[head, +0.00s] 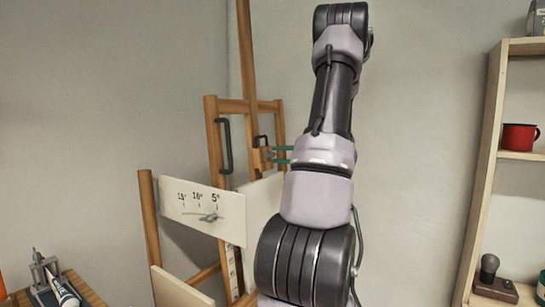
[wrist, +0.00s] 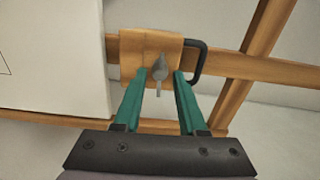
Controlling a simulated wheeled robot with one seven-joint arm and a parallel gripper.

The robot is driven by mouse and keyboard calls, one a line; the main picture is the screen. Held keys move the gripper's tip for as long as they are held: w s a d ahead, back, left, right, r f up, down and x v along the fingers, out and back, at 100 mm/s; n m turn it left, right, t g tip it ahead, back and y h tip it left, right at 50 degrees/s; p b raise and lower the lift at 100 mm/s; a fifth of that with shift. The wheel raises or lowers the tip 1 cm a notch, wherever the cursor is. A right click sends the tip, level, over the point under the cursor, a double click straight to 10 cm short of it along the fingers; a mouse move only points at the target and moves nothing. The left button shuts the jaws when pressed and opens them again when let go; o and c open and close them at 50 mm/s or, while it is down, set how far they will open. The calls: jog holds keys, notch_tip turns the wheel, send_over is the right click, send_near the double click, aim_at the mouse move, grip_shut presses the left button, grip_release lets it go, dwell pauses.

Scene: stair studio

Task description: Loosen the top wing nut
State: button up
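The top wing nut (wrist: 159,70) is grey metal, with one wing pointing down, on a wooden block (wrist: 131,50) of the easel. In the wrist view it appears between the two teal fingers of my gripper (wrist: 159,75), with a gap on each side. My gripper is open and empty. In the head view its teal fingertips (head: 276,154) reach close to the wooden block (head: 262,158) from the right; the nut itself cannot be made out there. I cannot tell how deep the nut sits between the fingers.
A black handle (wrist: 203,62) sits just right of the block. A white scale plate (head: 190,206) with a pointer is lower on the easel (head: 213,150). A white panel (wrist: 50,60) is at left. A shelf (head: 487,160) with a red mug (head: 519,137) stands at right.

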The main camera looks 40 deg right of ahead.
jog(key=v, duration=0.6)
dwell(0.5)
dwell(0.4)
